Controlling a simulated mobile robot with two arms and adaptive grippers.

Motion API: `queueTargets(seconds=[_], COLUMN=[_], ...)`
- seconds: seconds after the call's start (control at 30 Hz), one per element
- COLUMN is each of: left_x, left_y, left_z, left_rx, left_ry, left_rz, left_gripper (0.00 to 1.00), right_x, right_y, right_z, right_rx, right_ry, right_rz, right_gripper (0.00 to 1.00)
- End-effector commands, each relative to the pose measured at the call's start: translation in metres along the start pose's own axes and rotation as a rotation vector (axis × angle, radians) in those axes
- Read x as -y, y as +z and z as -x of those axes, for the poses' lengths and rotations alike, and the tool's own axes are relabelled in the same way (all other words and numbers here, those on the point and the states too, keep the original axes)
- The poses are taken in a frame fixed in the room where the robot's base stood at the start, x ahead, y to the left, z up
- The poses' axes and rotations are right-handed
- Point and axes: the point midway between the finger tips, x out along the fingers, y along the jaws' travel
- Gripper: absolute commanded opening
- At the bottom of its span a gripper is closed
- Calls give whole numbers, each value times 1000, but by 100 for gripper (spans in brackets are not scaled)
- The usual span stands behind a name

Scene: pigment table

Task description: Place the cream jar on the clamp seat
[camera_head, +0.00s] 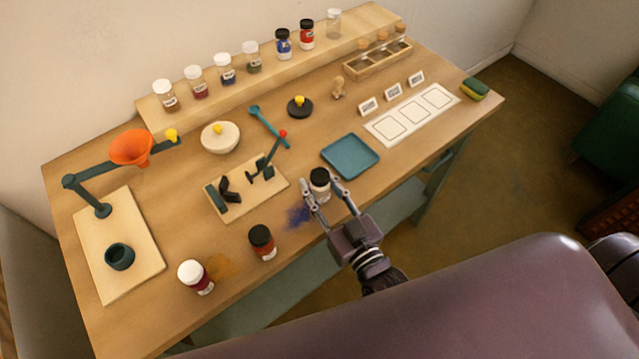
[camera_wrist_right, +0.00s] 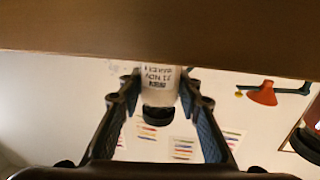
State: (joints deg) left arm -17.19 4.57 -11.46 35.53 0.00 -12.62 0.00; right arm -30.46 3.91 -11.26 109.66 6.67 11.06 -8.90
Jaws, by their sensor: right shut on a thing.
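The cream jar (camera_head: 320,187), pale with a black lid, is between the fingers of my right gripper (camera_head: 325,192) near the table's front edge. The right gripper is shut on it. In the wrist view the jar (camera_wrist_right: 159,80) appears upside down, with a handwritten label and its dark lid lowest. I cannot tell whether its base touches the table. The clamp stands on a wooden board (camera_head: 270,198) left of the jar, with dark blocks forming the seat (camera_head: 229,192) and a red-tipped lever (camera_head: 282,134). The seat looks empty. My left gripper is not in view.
A blue tray (camera_head: 350,156) lies just behind the held jar. A brown-red jar (camera_head: 262,242) and a white-lidded jar (camera_head: 195,277) stand at the front left. Blue powder (camera_head: 298,215) lies beside the gripper.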

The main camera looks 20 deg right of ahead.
Motion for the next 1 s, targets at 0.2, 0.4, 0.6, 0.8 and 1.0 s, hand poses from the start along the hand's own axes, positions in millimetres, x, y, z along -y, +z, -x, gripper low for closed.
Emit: queueTargets(seconds=[0.2, 0.4, 0.6, 0.8, 1.0], left_x=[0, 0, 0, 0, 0], left_y=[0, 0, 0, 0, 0], left_z=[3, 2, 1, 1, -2], left_rx=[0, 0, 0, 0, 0], left_ry=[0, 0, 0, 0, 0], left_rz=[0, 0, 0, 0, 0], left_gripper=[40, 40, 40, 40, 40], right_x=[0, 0, 0, 0, 0], right_y=[3, 5, 8, 8, 9], right_z=[0, 0, 0, 0, 0], right_rx=[-2, -2, -1, 0, 0], right_ry=[0, 0, 0, 0, 0], right_rz=[0, 0, 0, 0, 0], right_gripper=[5, 5, 43, 49, 49])
